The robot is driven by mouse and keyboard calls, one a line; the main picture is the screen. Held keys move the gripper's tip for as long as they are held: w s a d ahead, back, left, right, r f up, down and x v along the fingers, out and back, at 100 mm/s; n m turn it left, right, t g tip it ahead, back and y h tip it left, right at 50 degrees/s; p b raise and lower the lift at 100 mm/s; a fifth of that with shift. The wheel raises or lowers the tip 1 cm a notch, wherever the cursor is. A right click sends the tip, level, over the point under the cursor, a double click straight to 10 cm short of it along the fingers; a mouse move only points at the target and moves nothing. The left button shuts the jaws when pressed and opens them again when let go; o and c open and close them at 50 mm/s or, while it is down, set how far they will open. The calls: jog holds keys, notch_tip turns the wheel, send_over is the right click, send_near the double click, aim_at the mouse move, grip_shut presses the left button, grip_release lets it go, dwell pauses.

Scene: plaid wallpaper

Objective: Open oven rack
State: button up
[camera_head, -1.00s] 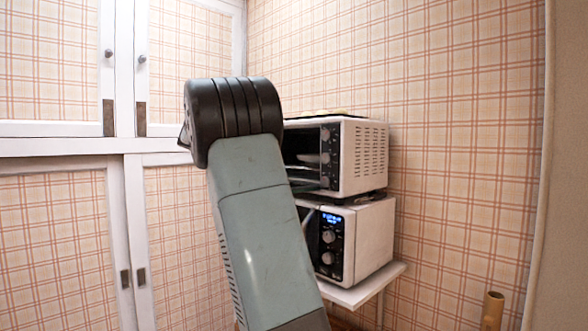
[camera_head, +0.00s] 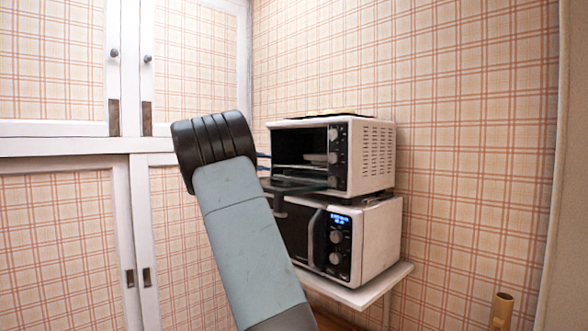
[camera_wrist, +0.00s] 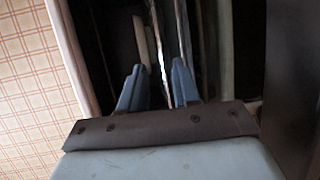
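The upper toaster oven (camera_head: 365,165) is white with a dark open front. Its glass door (camera_head: 297,186) is folded down and sticks out. A pale rack-like edge (camera_head: 317,157) shows inside the cavity. In the wrist view, my gripper's two blue fingers (camera_wrist: 160,88) are apart. Thin pale bars (camera_wrist: 158,45) show beyond and between them against a dark interior. I cannot tell whether the fingers touch a bar.
A white microwave (camera_head: 375,235) with a lit blue display stands under the oven on a white wall shelf (camera_head: 370,287). White-framed plaid cupboards (camera_head: 60,225) fill the left. A brown tube (camera_head: 502,310) stands at the lower right. Plaid wall lies right of the oven.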

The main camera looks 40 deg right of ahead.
jog(key=x, duration=1)
jog(key=shift+d+f, duration=0.1)
jog(key=shift+d, duration=0.3)
grip_shut()
jog(key=shift+s+f, duration=0.1)
jog(key=shift+f, duration=0.05)
dwell(0.8)
